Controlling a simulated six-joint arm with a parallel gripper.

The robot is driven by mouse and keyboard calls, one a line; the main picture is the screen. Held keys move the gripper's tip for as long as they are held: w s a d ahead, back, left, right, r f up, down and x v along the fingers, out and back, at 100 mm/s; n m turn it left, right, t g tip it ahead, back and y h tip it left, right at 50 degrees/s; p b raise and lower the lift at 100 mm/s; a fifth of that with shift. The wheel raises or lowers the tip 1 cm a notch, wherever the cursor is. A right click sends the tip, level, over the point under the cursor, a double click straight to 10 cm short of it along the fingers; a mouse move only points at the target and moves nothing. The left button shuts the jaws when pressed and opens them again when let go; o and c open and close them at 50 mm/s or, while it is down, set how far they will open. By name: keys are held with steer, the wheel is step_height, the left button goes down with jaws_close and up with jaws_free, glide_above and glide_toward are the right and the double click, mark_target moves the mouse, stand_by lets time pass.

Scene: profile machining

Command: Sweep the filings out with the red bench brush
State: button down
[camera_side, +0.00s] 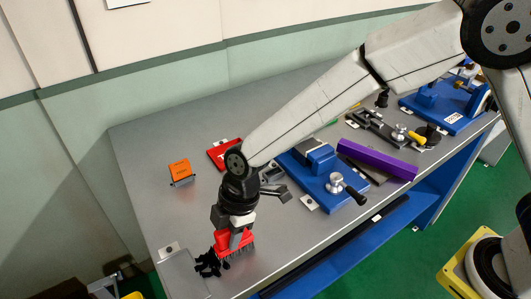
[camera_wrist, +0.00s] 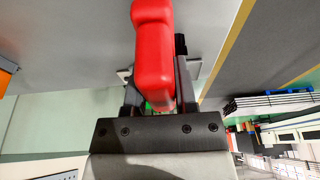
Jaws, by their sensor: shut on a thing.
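My gripper (camera_side: 236,238) is shut on the red bench brush (camera_side: 221,242) near the front left corner of the grey bench. The brush's dark bristles point down at or just above the bench top; I cannot tell if they touch. The black filings (camera_side: 206,264) lie in a ragged clump just left of the bristles, beside a lighter grey plate (camera_side: 180,274) at the bench's edge. In the wrist view, the brush's red handle (camera_wrist: 154,50) stands between the two dark fingers of my gripper (camera_wrist: 160,80). The bristles and filings are hidden there.
A blue vise (camera_side: 318,168) with a crank handle stands right of my gripper. An orange box (camera_side: 179,170) and a red object (camera_side: 222,155) sit behind. A purple bar (camera_side: 377,160) and another blue machine (camera_side: 440,112) are farther right. Bench between orange box and brush is clear.

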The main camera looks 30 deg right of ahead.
steer(key=shift+a, duration=1.95)
steer(key=a, duration=0.2)
steer(key=a+r, duration=0.1)
steer(key=a, duration=0.1)
steer(key=shift+a+f, duration=0.1)
steer(key=shift+a, duration=0.7)
step_height(320, 180, up, 7)
steer(key=shift+d+r, duration=0.15)
steer(key=shift+r, duration=0.05)
steer(key=d+r+y, duration=0.4)
steer(key=d, duration=0.1)
steer(key=shift+d, duration=0.3)
steer(key=shift+f, duration=0.1)
